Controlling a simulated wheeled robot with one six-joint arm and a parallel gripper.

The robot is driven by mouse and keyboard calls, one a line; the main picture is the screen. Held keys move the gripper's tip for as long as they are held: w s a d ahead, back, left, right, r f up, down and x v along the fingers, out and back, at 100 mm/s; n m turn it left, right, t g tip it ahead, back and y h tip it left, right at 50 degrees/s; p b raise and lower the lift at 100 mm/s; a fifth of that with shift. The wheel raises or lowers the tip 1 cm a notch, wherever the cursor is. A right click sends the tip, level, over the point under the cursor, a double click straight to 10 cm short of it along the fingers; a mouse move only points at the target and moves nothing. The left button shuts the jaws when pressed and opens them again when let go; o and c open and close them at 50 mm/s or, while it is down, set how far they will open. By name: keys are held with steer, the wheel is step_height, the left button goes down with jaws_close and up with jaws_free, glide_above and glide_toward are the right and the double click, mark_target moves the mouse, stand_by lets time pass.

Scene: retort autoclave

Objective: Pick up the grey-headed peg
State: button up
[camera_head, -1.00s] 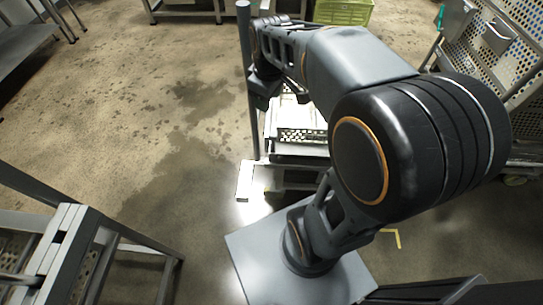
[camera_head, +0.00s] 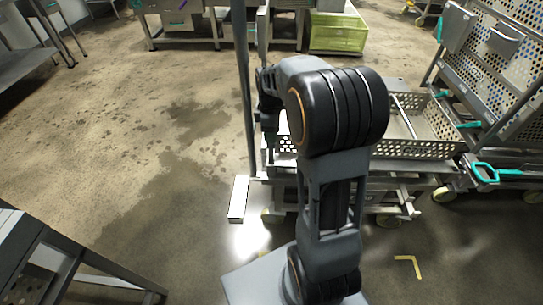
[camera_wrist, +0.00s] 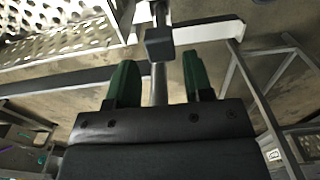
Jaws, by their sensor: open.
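In the wrist view, a grey block-like head (camera_wrist: 160,44) on a narrow rod lies just beyond my fingertips, near the middle; it looks like the grey-headed peg, though I cannot be sure. My gripper (camera_wrist: 160,72) has two green fingers, set apart with nothing clamped between them. The rod shows in the gap between the fingers, and I cannot tell its distance from them.
A wheeled trolley (camera_head: 385,180) with a perforated metal basket (camera_head: 425,150) stands behind my arm. A tall grey post (camera_head: 243,90) rises at its left. A perforated rack (camera_head: 500,65) stands at right, a green crate (camera_head: 338,33) at back. The left floor is open.

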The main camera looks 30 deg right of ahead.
mark_target(271, 146)
steer(key=shift+f+b, duration=1.55)
steer(key=shift+f, duration=1.95)
steer(key=shift+r, duration=0.1)
jaws_close()
step_height(271, 146, up, 8)
steer(key=p, duration=0.3)
steer(key=shift+s+p, duration=0.1)
steer(key=shift+p, duration=0.2)
steer(key=s+a+p, duration=0.1)
steer(key=s+a, duration=0.3)
steer(key=s, duration=0.3)
steer(key=s+a+f+p, duration=0.1)
steer(key=s+a, duration=0.3)
steer(key=s, duration=0.4)
steer(key=shift+s+a, duration=0.3)
steer(key=shift+a, duration=0.1)
